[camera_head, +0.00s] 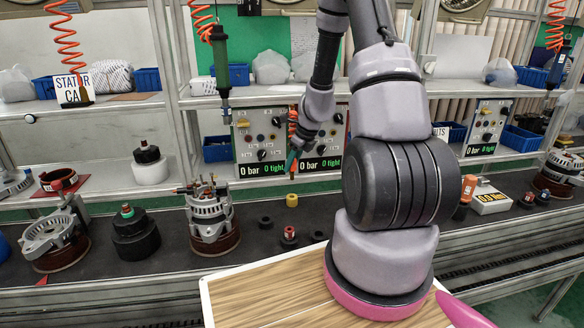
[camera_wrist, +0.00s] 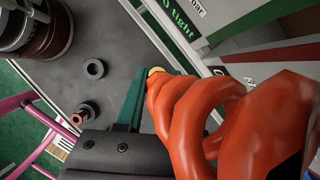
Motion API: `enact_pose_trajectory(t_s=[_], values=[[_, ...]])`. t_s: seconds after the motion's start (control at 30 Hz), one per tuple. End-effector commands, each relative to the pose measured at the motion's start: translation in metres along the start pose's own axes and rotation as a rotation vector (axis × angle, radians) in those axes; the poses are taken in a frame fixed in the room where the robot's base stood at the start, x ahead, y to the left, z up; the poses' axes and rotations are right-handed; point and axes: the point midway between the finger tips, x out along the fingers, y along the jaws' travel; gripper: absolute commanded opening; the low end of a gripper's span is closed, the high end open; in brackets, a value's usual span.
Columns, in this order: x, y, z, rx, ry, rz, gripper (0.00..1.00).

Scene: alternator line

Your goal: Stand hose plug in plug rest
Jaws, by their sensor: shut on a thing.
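My gripper (camera_head: 291,166) hangs over the bench, in front of the test panel, with its teal fingers pointing down. It is shut on the hose plug, which is mostly hidden. The orange coiled hose (camera_wrist: 190,115) runs past the fingers (camera_wrist: 140,95) in the wrist view and covers much of it. A small yellow ring-like piece (camera_head: 291,200) stands on the bench below the fingertips. A yellow bit (camera_wrist: 156,71) shows just beyond the fingertips in the wrist view. I cannot tell for sure which small piece is the plug rest. The held plug appears above the bench.
Black rings (camera_head: 265,221) (camera_head: 319,236) and a red-and-black piece (camera_head: 289,235) lie near the yellow piece. An alternator (camera_head: 210,212) stands to the left. Panels reading "0 bar 0 tight" (camera_head: 262,140) stand behind. The wooden-topped table (camera_head: 260,295) is in front.

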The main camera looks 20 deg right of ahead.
Motion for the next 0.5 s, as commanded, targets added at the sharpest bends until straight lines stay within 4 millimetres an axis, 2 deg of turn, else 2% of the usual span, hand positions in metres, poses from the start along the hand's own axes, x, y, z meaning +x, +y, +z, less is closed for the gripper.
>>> enact_pose_trajectory(t_s=[0.17, 0.2, 0.27, 0.5], values=[[0.0, -0.0001, 0.0, 0.001, 0.0, 0.0, 0.0], [0.0, -0.0001, 0.0, 0.0, 0.0, 0.0, 0.21], [0.0, -0.0001, 0.0, 0.0, 0.0, 0.0, 0.0], [-0.0074, -0.0004, 0.004, -0.003, -0.002, -0.002, 0.0]])
